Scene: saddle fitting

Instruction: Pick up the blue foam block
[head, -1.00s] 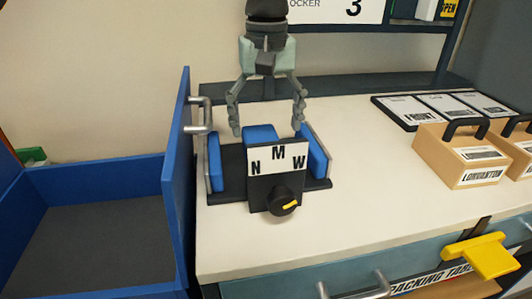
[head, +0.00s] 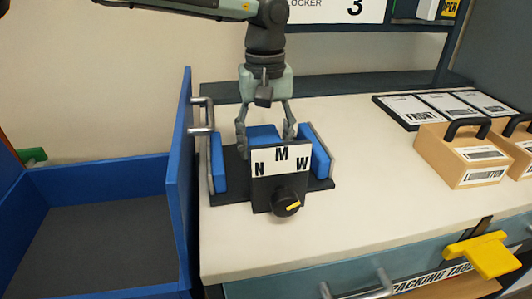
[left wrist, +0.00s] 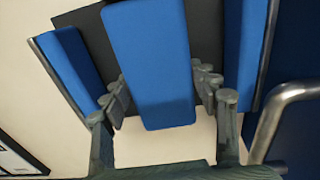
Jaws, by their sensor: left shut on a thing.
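The blue foam block (head: 264,131) sits in the middle of a dark fixture, between two blue side pads (head: 218,162) (head: 320,155). Its lower part is hidden behind the fixture's front plate (head: 268,190), marked N, M and W. My left gripper (head: 266,140) comes down from above and is shut on the block, one finger at each side. In the left wrist view the block (left wrist: 152,60) runs between the fingers of my left gripper (left wrist: 162,92). I cannot tell whether the block is clear of the fixture. My right gripper is not in view.
A black knob (head: 286,202) is on the front plate. A metal handle (head: 204,115) and an open blue bin (head: 90,170) are at the left. The bench (head: 365,200) is clear between.

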